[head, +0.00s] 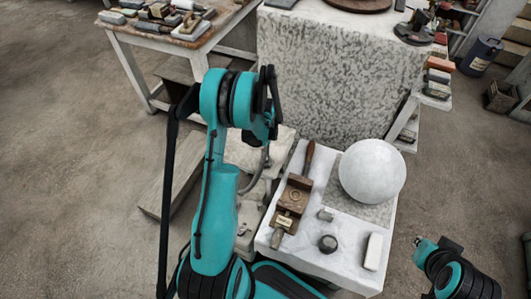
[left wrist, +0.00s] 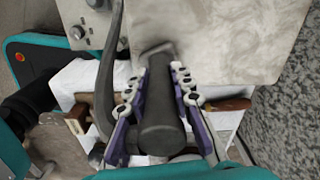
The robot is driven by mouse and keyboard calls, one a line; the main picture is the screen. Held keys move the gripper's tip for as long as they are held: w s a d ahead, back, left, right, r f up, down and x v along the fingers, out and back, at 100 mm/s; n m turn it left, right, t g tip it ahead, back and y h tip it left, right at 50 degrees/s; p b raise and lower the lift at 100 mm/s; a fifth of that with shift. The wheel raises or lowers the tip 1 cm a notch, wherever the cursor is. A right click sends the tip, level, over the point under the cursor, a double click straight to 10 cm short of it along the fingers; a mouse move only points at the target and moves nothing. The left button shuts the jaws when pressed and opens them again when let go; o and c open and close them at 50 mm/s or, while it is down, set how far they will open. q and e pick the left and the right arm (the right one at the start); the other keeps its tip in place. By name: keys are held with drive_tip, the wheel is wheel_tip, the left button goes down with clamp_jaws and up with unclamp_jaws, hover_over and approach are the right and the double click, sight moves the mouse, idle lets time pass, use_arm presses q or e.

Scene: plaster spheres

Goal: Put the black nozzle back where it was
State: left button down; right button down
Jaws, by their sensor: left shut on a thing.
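The black nozzle (left wrist: 160,112) is a dark, thick cylinder in the left wrist view. My left gripper (left wrist: 156,76) is shut on it, with one purple finger along each side. My right gripper (head: 428,248) shows only in part at the lower right of the head view, apart from the table. Its fingers are too small to judge.
A curved grey hose (left wrist: 108,75) stands close beside my left gripper. The white-topped stand (head: 345,262) holds a plaster sphere (head: 372,171), a wooden tool (head: 291,203), a dark round knob-like piece (head: 328,243) and a white block (head: 373,251). A speckled block (head: 330,75) stands behind.

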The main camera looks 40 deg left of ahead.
use_arm(q)
drive_tip(key=shift+r, duration=0.15)
drive_tip(key=c, duration=1.3)
unclamp_jaws()
